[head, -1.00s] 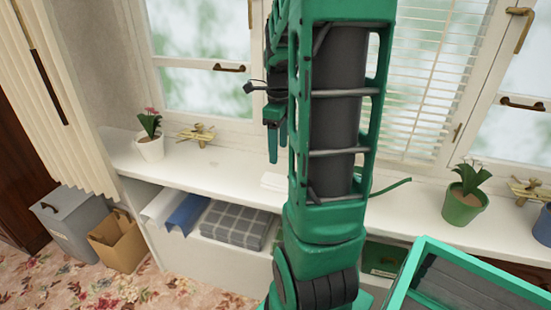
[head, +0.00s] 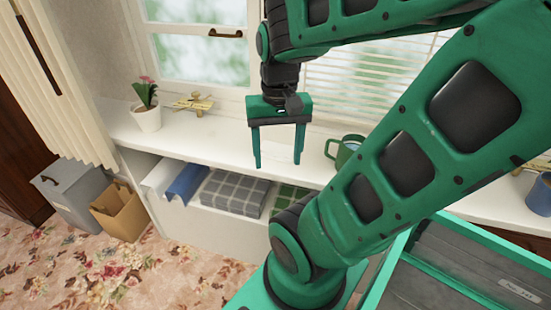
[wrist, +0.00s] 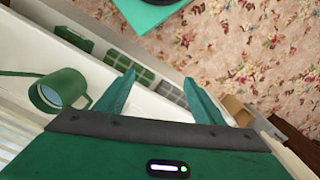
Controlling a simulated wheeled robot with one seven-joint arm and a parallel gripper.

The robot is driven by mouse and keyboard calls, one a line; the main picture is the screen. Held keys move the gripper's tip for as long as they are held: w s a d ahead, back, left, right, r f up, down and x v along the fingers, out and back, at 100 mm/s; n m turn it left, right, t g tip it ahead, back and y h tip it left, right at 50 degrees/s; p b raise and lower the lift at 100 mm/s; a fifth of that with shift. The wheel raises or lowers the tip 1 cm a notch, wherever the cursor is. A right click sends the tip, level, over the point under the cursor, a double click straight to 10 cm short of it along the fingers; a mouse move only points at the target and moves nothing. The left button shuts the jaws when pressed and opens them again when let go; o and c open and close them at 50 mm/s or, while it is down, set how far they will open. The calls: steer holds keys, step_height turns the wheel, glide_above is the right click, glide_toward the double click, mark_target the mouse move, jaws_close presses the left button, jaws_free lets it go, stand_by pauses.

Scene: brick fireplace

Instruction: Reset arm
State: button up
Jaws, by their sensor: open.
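My gripper (head: 278,158) hangs above the white windowsill shelf (head: 215,148) in the head view, fingers pointing down. It is open, with nothing between its two green fingers. The fingers also show in the wrist view (wrist: 161,100), spread apart over the shelf edge and the folded cloths below. My arm crosses the right half of the head view and hides part of the shelf and window.
Folded cloths (head: 232,192) lie below. A cardboard box (head: 118,212) and grey bin (head: 75,195) stand on the floor.

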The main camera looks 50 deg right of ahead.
steer(key=shift+s+a+f+n, duration=0.1)
steer(key=shift+s+a+n, duration=0.2)
steer(key=shift+n, duration=0.25)
steer(key=shift+s+a+f+n, duration=0.15)
steer(key=shift+s+n, duration=0.15)
steer(key=shift+n, duration=0.25)
steer(key=shift+w+f, duration=0.2)
steer(key=shift+w, duration=0.4)
